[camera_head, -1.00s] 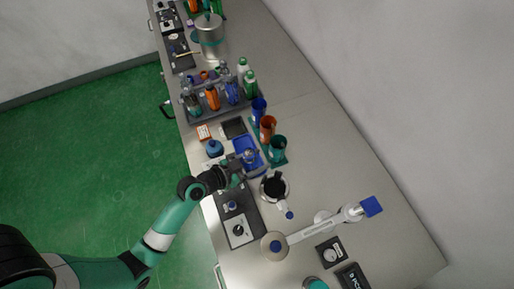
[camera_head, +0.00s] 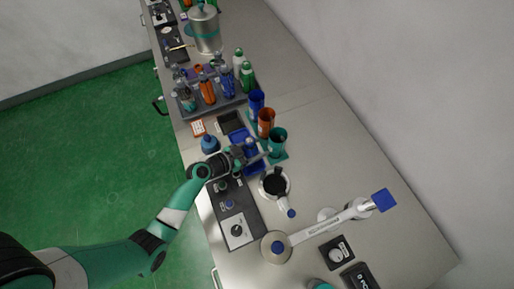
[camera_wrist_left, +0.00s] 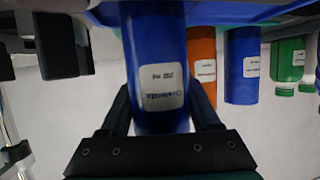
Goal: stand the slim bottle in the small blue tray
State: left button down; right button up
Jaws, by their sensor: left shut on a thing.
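The slim bottle (camera_wrist_left: 158,65) is blue with a white label. In the left wrist view it stands between the fingers of my left gripper (camera_wrist_left: 160,110), which is shut on it. In the head view, my left gripper (camera_head: 246,154) is over the small blue tray (camera_head: 238,134), partly covering it. The bottle's far end runs out of the top of the wrist view, so I cannot tell whether it touches the tray floor. My right gripper is not in view.
Blue, orange and teal cups (camera_head: 266,122) stand just right of the tray. A dark rack of bottles (camera_head: 215,106) is behind it. A blue squat bottle (camera_head: 209,145) is at its left, and a dark-topped jug (camera_head: 275,183) stands in front. Bare bench lies to the right.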

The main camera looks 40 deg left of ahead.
pick_arm(q)
jog(key=shift+f, duration=0.1)
jog(key=shift+c, duration=0.6)
grip_release()
jog(key=shift+r, duration=0.3)
jog(key=p+v, duration=0.1)
jog(key=v, duration=1.1)
jog(key=shift+d+f+p, duration=0.1)
jog(key=shift+p, duration=0.2)
